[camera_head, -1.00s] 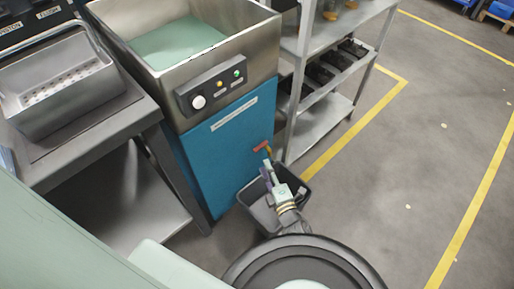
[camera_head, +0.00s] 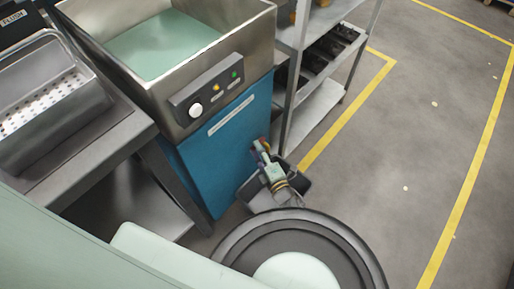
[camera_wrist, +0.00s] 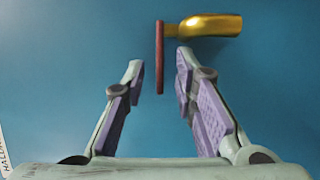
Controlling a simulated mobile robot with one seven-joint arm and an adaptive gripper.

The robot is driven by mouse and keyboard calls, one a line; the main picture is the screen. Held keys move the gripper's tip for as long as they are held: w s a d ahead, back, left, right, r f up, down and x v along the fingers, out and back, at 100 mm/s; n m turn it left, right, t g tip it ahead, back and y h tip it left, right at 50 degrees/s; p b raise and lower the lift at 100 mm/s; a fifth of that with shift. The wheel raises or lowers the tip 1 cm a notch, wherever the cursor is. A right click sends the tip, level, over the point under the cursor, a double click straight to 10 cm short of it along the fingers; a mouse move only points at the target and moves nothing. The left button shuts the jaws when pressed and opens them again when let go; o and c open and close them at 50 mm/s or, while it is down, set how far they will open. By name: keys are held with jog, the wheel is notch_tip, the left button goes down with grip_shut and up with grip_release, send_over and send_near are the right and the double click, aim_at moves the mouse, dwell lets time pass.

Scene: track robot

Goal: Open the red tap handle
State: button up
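The red tap handle (camera_wrist: 160,57) shows in the wrist view as a thin red bar, upright in the picture, joined to a brass tap body (camera_wrist: 203,25) on its right. The blue panel lies behind both. My gripper (camera_wrist: 157,62) is open, with its two purple-padded fingers apart. The handle's lower end reaches between the fingertips, nearer the right one. I see no clear contact. In the head view my gripper (camera_head: 262,152) is at the front of the blue cabinet (camera_head: 212,150) and largely hides the tap.
A dark bin (camera_head: 252,196) stands on the floor below my gripper. The steel basin (camera_head: 245,45) with pale green liquid tops the cabinet. A grey shelf rack (camera_head: 318,112) stands close on the right. Open floor (camera_head: 420,130) lies farther right.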

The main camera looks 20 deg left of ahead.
grip_shut()
dwell(0.5)
